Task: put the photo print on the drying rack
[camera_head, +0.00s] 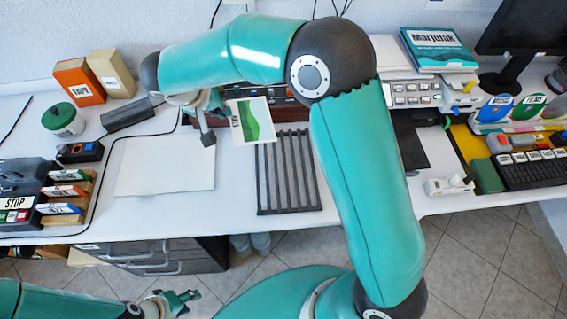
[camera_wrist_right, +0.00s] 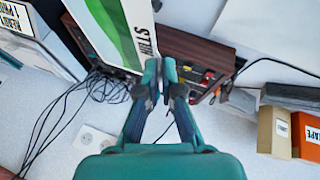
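The photo print (camera_head: 252,121) is a white sheet with a green hill picture and lettering along one edge. It is held tilted above the desk, just behind and left of the drying rack's far end. My right gripper (camera_head: 214,103) is shut on its edge; the right wrist view shows the print (camera_wrist_right: 112,28) between the fingertips (camera_wrist_right: 161,68). The dark slatted drying rack (camera_head: 263,185) lies on the desk, apart from the print, its slats bare. My left gripper (camera_head: 186,298) is low in front of the desk, empty, with its fingers apart.
A white board (camera_head: 165,168) lies left of the rack. A brown-red device (camera_head: 285,101) stands behind it against the wall. A dark mat (camera_head: 410,145) lies right.

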